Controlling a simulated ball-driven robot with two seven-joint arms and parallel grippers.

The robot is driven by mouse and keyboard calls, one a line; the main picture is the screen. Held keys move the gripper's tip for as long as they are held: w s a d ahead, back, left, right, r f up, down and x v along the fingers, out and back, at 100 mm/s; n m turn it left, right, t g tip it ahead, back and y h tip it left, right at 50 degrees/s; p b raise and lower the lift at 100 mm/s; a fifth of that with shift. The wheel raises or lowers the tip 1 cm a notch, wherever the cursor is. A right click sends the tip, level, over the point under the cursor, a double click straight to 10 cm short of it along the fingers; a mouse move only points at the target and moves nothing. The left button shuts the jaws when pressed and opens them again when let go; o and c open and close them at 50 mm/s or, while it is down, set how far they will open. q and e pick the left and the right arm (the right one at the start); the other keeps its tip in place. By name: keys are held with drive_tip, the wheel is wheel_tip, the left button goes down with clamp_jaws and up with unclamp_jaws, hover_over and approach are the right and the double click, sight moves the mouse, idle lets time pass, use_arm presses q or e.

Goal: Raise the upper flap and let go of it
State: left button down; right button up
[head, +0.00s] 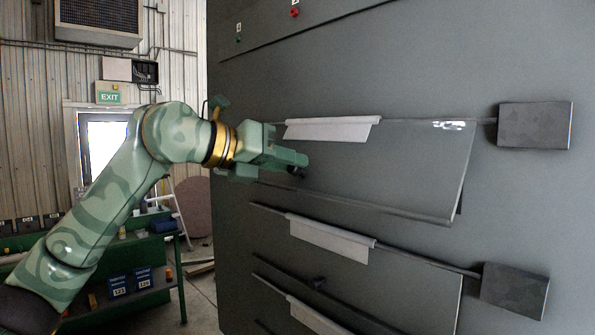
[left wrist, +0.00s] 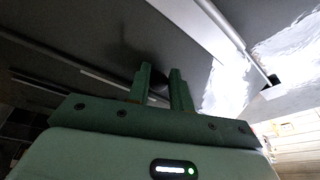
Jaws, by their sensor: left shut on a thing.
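The upper flap (head: 400,165) is a grey panel hung from a rod along its top edge on the large grey enclosure. Its lower edge stands a little out from the enclosure face, with a dark gap at the right end. My left gripper (head: 298,166) is at the left part of this flap, shut on a small dark knob that its fingers mostly hide. In the left wrist view the two fingers of the gripper (left wrist: 161,85) stand close together with the dark round knob (left wrist: 158,76) between them. My right gripper is in neither view.
Dark blocks (head: 535,126) sit at the right ends of the rods. A green bench (head: 130,290) with blue boxes stands at left, and a white ladder (head: 182,212) is behind.

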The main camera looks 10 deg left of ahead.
use_arm(q)
drive_tip(key=r, duration=0.1)
drive_tip(key=s+r, duration=0.1)
drive_tip(key=a+r+p, duration=0.1)
drive_tip(key=r, duration=0.1)
drive_tip(key=shift+s+r, duration=0.1)
drive_tip(key=shift+s, duration=0.05)
drive_tip(key=c, duration=1.5)
unclamp_jaws()
drive_tip(key=shift+o, duration=0.9)
drive_tip(key=shift+s+d, duration=0.1)
drive_tip(key=shift+d, duration=0.15)
drive_tip(key=shift+a, duration=0.15)
drive_tip(key=b+v, duration=0.4)
drive_tip(key=v, duration=1.2)
drive_tip(key=shift+s, duration=0.2)
